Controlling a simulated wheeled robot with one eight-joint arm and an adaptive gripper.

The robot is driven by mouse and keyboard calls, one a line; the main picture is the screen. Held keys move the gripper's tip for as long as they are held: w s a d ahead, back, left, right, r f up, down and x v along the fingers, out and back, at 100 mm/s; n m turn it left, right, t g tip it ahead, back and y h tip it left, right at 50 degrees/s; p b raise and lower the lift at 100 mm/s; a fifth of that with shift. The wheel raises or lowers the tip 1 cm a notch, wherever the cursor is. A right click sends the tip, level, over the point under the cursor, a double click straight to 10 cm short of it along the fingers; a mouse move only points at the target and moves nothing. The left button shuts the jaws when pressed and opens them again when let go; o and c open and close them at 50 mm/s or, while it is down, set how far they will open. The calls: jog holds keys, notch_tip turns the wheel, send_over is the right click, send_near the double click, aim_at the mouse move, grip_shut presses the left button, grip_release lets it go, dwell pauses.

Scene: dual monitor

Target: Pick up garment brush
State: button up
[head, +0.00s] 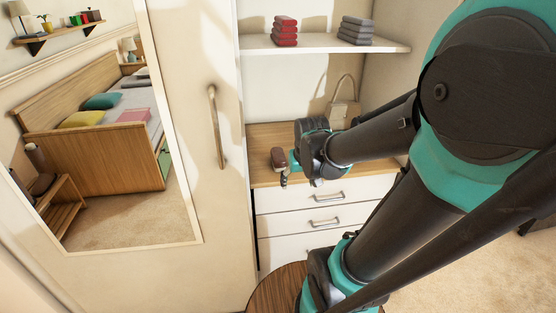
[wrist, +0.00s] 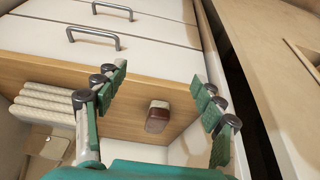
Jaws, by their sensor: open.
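The garment brush (head: 278,158) is a small brown piece on the wooden top of the drawer unit, close to the left closet door in the head view. In the wrist view the brush (wrist: 157,117) shows brown with a pale layer. It lies on the wood between and beyond my two fingers. My gripper (wrist: 159,76) is open with green pads, one finger on either side of the brush, and it holds nothing. In the head view my gripper (head: 287,172) is beside the brush, partly hidden by my wrist.
The wooden top (head: 262,136) sits over white drawers (head: 290,200) with grey handles. A beige handbag (head: 343,112) stands farther back. A shelf (head: 310,47) above holds red and grey folded cloths. A mirrored door (head: 222,235) with a long handle stands left. Pale ribbed items (wrist: 47,103) lie left in the wrist view.

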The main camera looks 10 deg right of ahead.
send_near(278, 154)
jog(key=s+v, duration=0.1)
jog(key=v, duration=0.5)
jog(key=x, duration=1.2)
jog(key=shift+w+a+f, duration=0.1)
jog(key=shift+w+f, duration=0.05)
jog(key=shift+w, duration=0.1)
jog(key=x, duration=0.4)
jog(key=shift+w+f, duration=0.1)
jog(key=shift+w, duration=0.1)
jog(key=shift+w+f, duration=0.15)
jog(key=shift+f, duration=0.25)
jog(key=shift+f, duration=0.25)
jog(key=c, duration=1.3)
